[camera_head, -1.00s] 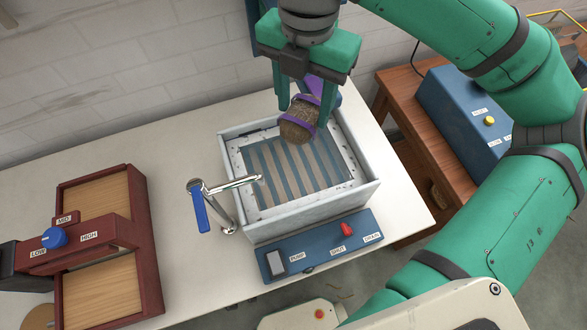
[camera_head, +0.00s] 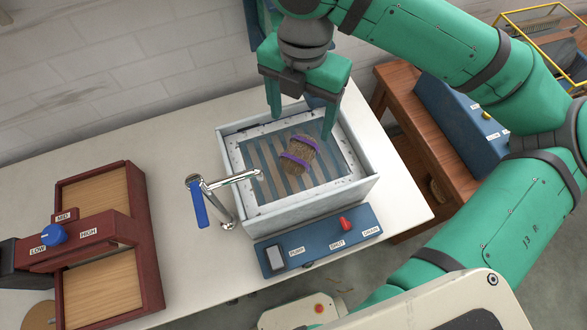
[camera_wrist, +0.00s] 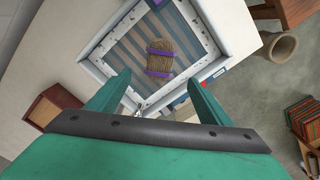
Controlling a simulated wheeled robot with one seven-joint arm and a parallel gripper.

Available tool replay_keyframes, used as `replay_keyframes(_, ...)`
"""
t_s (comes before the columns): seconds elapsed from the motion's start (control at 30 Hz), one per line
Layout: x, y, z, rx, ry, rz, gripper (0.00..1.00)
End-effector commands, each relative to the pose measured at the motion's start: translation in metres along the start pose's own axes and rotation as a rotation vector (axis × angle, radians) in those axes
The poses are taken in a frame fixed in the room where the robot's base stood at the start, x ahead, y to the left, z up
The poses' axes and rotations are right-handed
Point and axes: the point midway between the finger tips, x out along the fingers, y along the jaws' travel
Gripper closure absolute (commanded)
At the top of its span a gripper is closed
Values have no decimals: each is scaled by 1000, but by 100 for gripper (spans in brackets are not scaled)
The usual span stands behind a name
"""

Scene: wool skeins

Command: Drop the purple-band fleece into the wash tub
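The purple-band fleece (camera_head: 298,154) is a brown fibrous bundle with two purple bands. It lies inside the wash tub (camera_head: 310,215), on the striped bottom. The wash tub is a pale square basin on the white counter. In the wrist view the fleece (camera_wrist: 160,58) shows inside the tub (camera_wrist: 112,72), apart from the fingers. My gripper (camera_head: 302,122) is open and empty above the back part of the tub. Its two green fingers are spread wide, and they also show in the wrist view (camera_wrist: 155,88).
A chrome tap (camera_head: 222,184) with a blue lever stands left of the tub. A blue panel (camera_head: 318,240) with a red switch is in front. A red wooden frame with a blue knob (camera_head: 54,235) stands at the left. A blue box (camera_head: 460,115) sits on a brown table.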

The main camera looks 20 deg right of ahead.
Motion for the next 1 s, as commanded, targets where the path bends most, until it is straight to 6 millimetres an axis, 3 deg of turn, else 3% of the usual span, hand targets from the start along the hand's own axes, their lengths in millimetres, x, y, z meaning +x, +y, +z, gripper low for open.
replay_keyframes(0.37,-8,0,0,0,-1,0,28)
replay_keyframes(0.8,-85,1,0,-1,-2,1,28)
replay_keyframes(1.0,-104,0,1,1,-1,-1,28)
